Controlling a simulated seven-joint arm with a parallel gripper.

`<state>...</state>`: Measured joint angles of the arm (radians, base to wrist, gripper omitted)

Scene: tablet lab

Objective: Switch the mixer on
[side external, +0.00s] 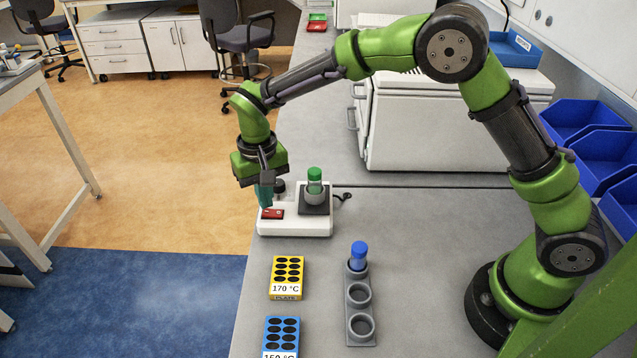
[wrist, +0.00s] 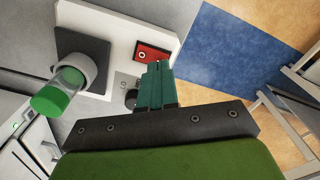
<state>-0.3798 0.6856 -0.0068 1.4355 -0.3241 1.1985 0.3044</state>
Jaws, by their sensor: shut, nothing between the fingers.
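The mixer (side external: 294,226) is a white box on the grey bench, with a dark square plate and a grey cup holding a green-capped tube (side external: 315,181). A red switch (side external: 272,213) sits on its left front part; it also shows in the wrist view (wrist: 153,52). A black knob (wrist: 131,98) is partly hidden beside my fingers. My gripper (side external: 265,204) points down over the mixer's left side, its teal fingers shut and empty. In the wrist view the fingertips (wrist: 158,66) are beside the red switch; I cannot tell whether they touch it.
A yellow block (side external: 287,292) and a blue block (side external: 268,325) with holes stand in front. A grey rack (side external: 348,323) holds a blue-capped tube (side external: 358,255). Blue bins (side external: 590,120) are at the right. The bench's left edge runs close to the mixer.

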